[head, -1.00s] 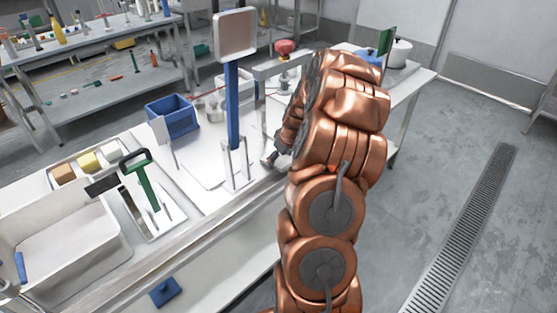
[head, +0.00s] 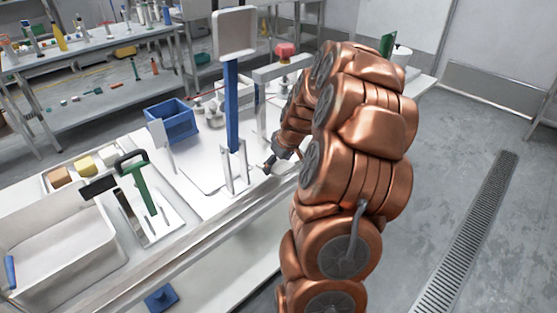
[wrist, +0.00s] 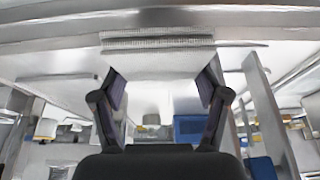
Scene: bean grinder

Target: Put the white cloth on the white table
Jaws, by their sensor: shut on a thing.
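In the wrist view, a flat white piece with a ridged edge, the white cloth (wrist: 158,64), spans the space between my two dark fingers. My gripper (wrist: 160,88) is shut on it. In the head view my gripper (head: 270,165) is small and partly hidden behind my copper arm, low by the near edge of the white table (head: 205,204). I cannot make out the cloth in the head view. The white table runs diagonally from lower left to upper right.
On the table are a blue bin (head: 172,121), a blue post with a white-framed panel (head: 234,36), a green-handled tool (head: 143,185) and a white basin (head: 60,245). A red-topped device (head: 285,51) stands behind my gripper. The floor at right is open, with a drain grate (head: 470,235).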

